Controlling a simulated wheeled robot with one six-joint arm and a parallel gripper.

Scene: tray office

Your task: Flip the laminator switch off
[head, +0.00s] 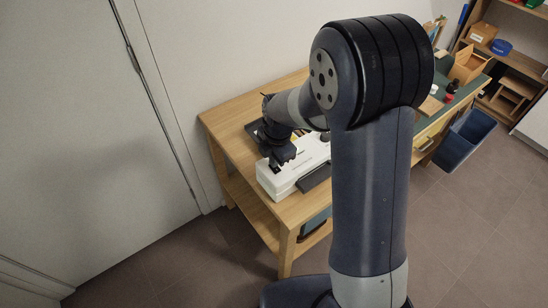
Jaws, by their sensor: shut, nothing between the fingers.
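The laminator (267,181) is a white box with a dark slot or tray at its front, on the near left part of the wooden table. My gripper (283,161) is dark and points down at the laminator's top, near its left end. It is shut and appears empty. I cannot tell whether it touches the laminator. The switch is not visible; the gripper or my arm may hide it. My arm also covers the laminator's right part.
The wooden table (221,118) stands against a white wall and has a lower shelf. A green mat (469,79) with small items and a wooden box lies farther right. A blue bin (466,139) stands on the floor. The tiled floor at front left is clear.

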